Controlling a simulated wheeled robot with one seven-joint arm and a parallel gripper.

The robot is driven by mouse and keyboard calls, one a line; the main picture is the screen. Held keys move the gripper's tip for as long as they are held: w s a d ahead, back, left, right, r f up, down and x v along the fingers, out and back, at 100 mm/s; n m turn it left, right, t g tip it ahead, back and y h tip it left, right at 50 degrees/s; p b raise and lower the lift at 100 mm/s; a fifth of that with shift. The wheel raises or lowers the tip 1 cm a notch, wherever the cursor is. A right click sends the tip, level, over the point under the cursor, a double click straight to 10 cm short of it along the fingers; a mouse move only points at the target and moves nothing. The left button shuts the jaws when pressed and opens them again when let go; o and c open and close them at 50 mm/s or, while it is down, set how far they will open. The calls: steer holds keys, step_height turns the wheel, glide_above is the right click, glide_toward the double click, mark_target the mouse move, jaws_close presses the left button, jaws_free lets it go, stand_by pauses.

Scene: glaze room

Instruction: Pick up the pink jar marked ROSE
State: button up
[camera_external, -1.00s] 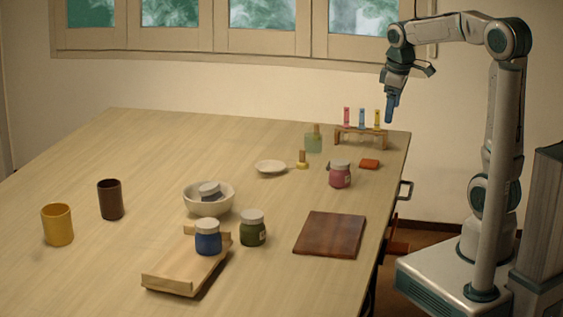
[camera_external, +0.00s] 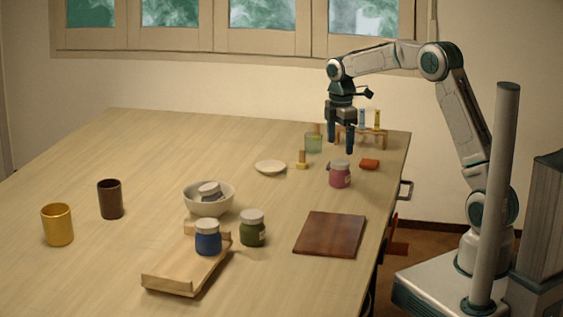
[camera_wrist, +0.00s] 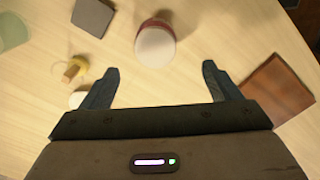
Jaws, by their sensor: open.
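The pink jar (camera_external: 340,177) with a pale lid stands upright on the table, near its right edge. No lettering on it can be read. In the wrist view its white lid and part of its pink-red body (camera_wrist: 155,42) show beyond the fingertips, a little left of the middle of the gap. My gripper (camera_external: 341,144) points down above the table, just over the jar in the external view and apart from it. Its two fingers (camera_wrist: 162,82) are spread with nothing between them.
A red-orange block (camera_external: 369,163) lies right of the jar. A test-tube rack (camera_external: 375,136) stands behind; a brown board (camera_external: 329,235) lies in front.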

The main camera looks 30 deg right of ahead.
mark_target(338, 161)
step_height(338, 161, down, 4)
steer(key=shift+f, duration=0.1)
steer(key=shift+w+d+f+p, duration=0.1)
steer(key=shift+f+p, duration=0.2)
steer(key=shift+f, duration=0.55)
steer(key=shift+w+d+f+p, duration=0.15)
steer(key=shift+f+p, duration=0.1)
steer(key=shift+f, duration=0.65)
steer(key=shift+w+d+f+p, duration=0.1)
steer(key=shift+f+p, duration=0.2)
steer(key=shift+f, duration=0.55)
steer(key=c, duration=1.2)
steer(key=shift+r, duration=0.1)
